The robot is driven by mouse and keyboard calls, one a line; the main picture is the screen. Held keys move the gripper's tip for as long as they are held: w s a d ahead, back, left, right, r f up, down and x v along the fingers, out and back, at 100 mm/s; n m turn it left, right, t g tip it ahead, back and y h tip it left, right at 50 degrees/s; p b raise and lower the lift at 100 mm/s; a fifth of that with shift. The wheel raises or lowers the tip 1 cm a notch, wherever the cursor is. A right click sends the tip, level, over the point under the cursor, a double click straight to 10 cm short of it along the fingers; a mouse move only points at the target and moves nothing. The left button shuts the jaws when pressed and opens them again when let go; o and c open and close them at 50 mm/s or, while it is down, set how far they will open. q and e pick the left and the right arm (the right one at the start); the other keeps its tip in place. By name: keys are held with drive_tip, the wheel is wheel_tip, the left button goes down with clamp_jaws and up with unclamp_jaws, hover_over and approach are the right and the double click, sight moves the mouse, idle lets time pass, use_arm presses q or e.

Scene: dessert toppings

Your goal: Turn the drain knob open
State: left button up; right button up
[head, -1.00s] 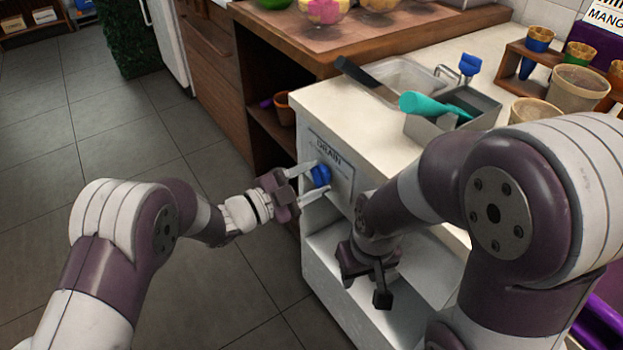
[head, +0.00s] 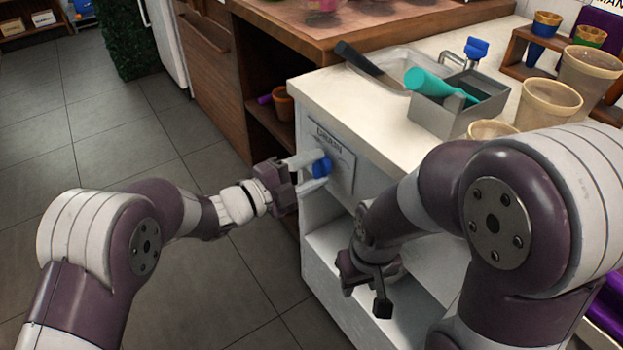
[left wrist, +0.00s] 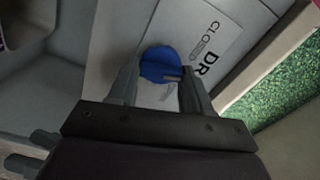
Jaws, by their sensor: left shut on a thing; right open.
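The blue drain knob (head: 321,167) sits on the white cabinet's side, on a panel (head: 336,158) lettered "DRAIN". My left gripper (head: 312,170) is at the knob, with one finger above it and one below it, shut on it. In the left wrist view the knob (left wrist: 160,65) lies between the two fingertips (left wrist: 160,78), and the panel shows "DR" and "CLOSED" lettering. The gripper looks tilted relative to the panel. My right gripper (head: 372,290) hangs open and empty in front of the cabinet's lower shelf.
The white counter (head: 330,95) above holds a metal bin (head: 455,105) with a teal-handled tool, a dark-handled tool, a sink with a blue-topped tap (head: 476,48) and several cups. A wooden cabinet (head: 265,60) stands behind. The floor at left is clear.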

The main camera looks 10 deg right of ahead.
use_arm(q)
drive_tip(key=m+b, duration=0.3)
drive_tip(key=b, duration=0.1)
drive_tip(key=m+b, duration=0.4)
drive_tip(key=f+m+b, duration=0.1)
drive_tip(key=m+b, duration=0.2)
drive_tip(key=b, duration=0.2)
drive_tip(key=shift+f, duration=0.1)
drive_tip(key=shift+r+m+b, duration=0.2)
drive_tip(key=shift+m+b, duration=1)
drive_tip(key=shift+b, duration=0.05)
drive_tip(key=o, duration=1.1)
drive_tip(key=shift+r, duration=0.15)
drive_tip(key=shift+c, duration=0.2)
drive_tip(key=shift+a, duration=0.1)
drive_tip(key=p+v, duration=0.4)
drive_tip(key=v, duration=0.8)
drive_tip(key=shift+a, duration=0.25)
